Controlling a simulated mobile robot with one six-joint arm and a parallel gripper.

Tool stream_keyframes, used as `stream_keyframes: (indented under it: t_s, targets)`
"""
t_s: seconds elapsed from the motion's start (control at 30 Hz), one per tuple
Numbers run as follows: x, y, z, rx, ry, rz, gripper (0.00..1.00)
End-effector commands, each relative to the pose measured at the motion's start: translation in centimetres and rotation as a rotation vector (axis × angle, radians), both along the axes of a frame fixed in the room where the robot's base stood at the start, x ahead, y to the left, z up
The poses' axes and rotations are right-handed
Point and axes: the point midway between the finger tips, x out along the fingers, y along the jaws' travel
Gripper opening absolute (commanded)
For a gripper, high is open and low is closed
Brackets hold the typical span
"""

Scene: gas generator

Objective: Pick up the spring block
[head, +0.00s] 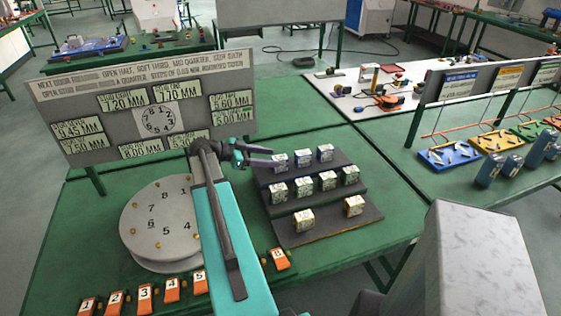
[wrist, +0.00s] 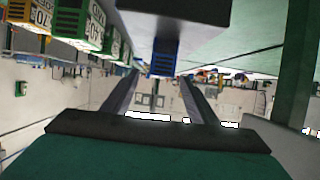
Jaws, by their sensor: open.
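Several small labelled blocks stand in rows on a dark stepped rack (head: 328,228) in the head view. Which one is the spring block I cannot tell, as the labels are too small. My gripper (head: 273,157) is open, its fingers pointing right toward the left block (head: 281,161) of the top row. In the wrist view, which looks upside down, my gripper (wrist: 159,78) shows two spread fingers with nothing held. A blue block (wrist: 165,58) on the dark rack (wrist: 175,12) appears ahead between the fingertips. I cannot tell its exact distance.
Other rack blocks (wrist: 90,30) show at upper left in the wrist view. A grey numbered dial (head: 158,225), orange numbered tags (head: 172,290) and a sign board (head: 90,125) stand left of the rack. Green table (head: 385,232) is clear right of the rack.

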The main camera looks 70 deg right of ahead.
Motion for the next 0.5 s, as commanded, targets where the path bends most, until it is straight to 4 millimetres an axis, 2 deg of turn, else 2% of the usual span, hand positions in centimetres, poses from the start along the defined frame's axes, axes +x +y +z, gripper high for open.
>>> stream_keyframes:
  t_s: [0.3,0.5]
  targets:
    - [-0.11,-0.10,-0.01,0.000,0.000,-0.001,0.53]
    - [-0.88,-0.83,-0.35,0.000,0.000,-0.002,0.53]
